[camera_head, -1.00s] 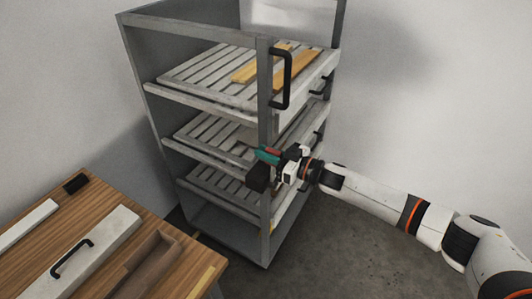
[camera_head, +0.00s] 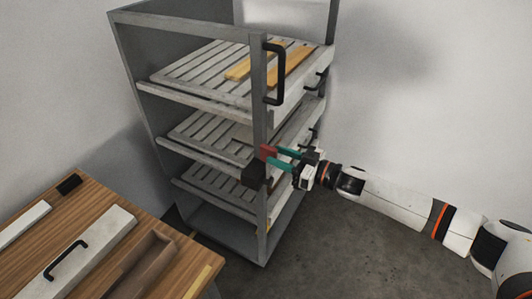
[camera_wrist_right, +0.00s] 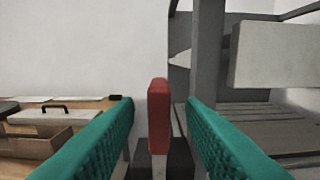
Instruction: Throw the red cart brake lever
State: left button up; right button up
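The brake lever has a red handle (camera_head: 267,152) and stands on a black block (camera_head: 255,174) at the front corner post of the grey cart (camera_head: 260,215). My right gripper (camera_head: 275,158) is open, its two teal fingers pointing left toward the lever. In the right wrist view the red handle (camera_wrist_right: 158,115) stands upright between the spread fingers (camera_wrist_right: 160,110), with a gap on each side. I see no contact. My left gripper is not in view.
The cart has slatted shelves, with wooden strips (camera_head: 290,65) on the top one and a black handle (camera_head: 279,72) on its post. A wooden table (camera_head: 60,215) with a handled white board (camera_head: 90,243) and a brown tray (camera_head: 140,265) is at lower left. Floor at right is clear.

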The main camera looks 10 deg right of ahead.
jog(key=v, duration=0.6)
jog(key=shift+b, duration=0.45)
jog(key=shift+s+d, duration=0.1)
